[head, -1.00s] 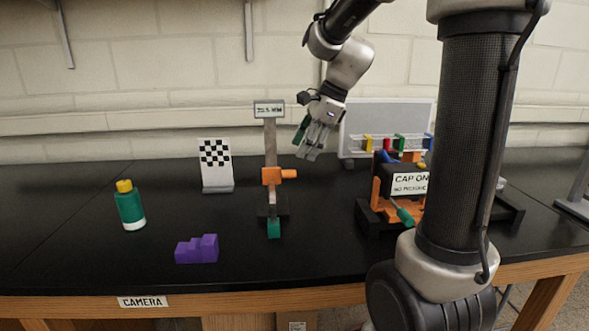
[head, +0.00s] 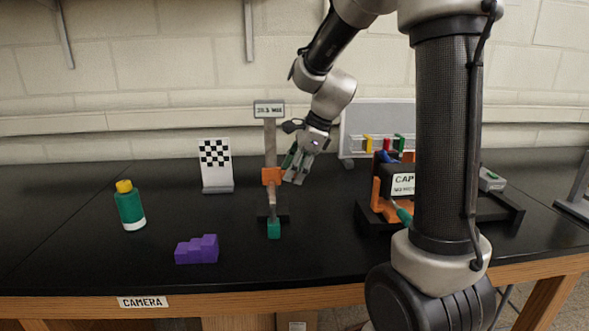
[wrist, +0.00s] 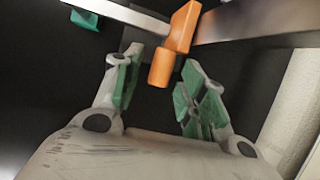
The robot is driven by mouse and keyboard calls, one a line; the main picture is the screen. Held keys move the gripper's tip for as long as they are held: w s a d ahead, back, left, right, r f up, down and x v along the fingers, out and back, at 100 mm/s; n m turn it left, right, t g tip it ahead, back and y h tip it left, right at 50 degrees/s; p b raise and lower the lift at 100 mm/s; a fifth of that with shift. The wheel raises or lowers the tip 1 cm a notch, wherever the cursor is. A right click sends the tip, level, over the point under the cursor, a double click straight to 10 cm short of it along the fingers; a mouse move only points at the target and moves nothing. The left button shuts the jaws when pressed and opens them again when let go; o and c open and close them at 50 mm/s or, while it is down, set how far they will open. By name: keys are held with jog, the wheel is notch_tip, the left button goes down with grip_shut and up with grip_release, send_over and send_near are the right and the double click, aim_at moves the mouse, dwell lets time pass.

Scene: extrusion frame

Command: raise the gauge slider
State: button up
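The height gauge (head: 270,140) stands upright on the bench with a small readout plate (head: 269,109) on top. Its orange slider (head: 271,176) sits partway up the post. My gripper (head: 294,180) is just right of the slider, tilted down toward it, and hides the slider's knob in the head view. In the wrist view the orange slider (wrist: 183,27) shows with its knob (wrist: 161,69) pointing toward the gap between the fingers. My gripper (wrist: 157,75) is open there, with green pads either side of the knob's end and visible space around it. A teal block (head: 273,229) sits at the gauge's foot.
A purple stepped block (head: 197,249) and a green bottle (head: 130,206) with a yellow cap stand to the left. A checkered board (head: 216,166) is behind. An orange and black fixture (head: 379,200) with a sign stands right. Bench is clear in front of the gauge.

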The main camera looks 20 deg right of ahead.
grip_shut()
notch_tip(320, 180, up, 9)
jog(key=shift+r, duration=0.1)
jog(key=shift+o, duration=0.8)
grip_release()
jog(key=v, duration=1.2)
